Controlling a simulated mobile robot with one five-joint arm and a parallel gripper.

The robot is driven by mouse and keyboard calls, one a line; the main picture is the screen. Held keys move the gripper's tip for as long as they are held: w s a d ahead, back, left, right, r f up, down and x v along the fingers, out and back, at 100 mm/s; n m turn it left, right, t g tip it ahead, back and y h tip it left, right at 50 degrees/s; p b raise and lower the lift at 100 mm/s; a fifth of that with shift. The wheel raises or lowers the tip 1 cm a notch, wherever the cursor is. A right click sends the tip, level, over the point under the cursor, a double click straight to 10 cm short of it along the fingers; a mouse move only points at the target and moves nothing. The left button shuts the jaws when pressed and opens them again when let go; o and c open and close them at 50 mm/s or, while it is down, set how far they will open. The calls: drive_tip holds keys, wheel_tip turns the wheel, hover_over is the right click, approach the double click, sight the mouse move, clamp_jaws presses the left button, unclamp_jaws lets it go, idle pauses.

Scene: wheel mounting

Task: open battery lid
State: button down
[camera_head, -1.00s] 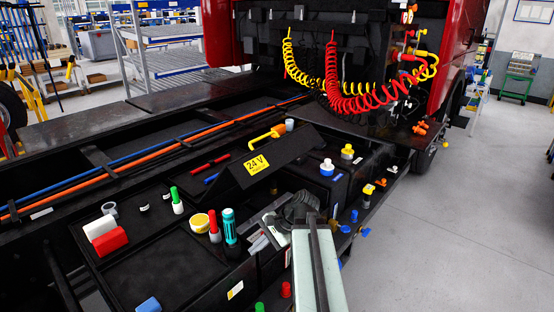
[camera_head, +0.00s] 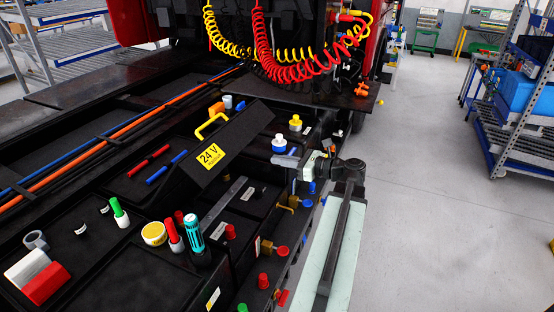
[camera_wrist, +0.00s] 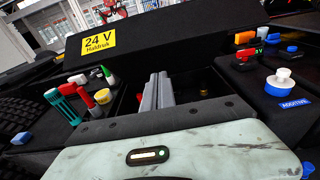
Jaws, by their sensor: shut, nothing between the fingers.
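The black battery lid (camera_head: 232,150) with its yellow "24 V" label (camera_head: 210,155) sits at mid-picture in the head view, its labelled face sloping. A yellow handle (camera_head: 211,124) stands at its far left side. In the wrist view the lid (camera_wrist: 190,35) spans the background behind the fingers, with a dark gap below it. My gripper (camera_head: 276,160) is right of the lid in the head view, its grey fingers pointing left. In the wrist view the gripper (camera_wrist: 155,90) has its fingers together, holding nothing. I see no contact with the lid or handle.
A teal cylinder (camera_head: 193,235) stands in the near tray. Open floor (camera_head: 430,210) lies to the right.

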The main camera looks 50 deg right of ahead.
drive_tip(key=w+a+r+p, duration=0.1)
drive_tip(key=w+a+p, duration=0.1)
drive_tip(key=w, duration=0.7)
drive_tip(key=shift+a+r, duration=0.15)
drive_tip(key=shift+r, duration=0.25)
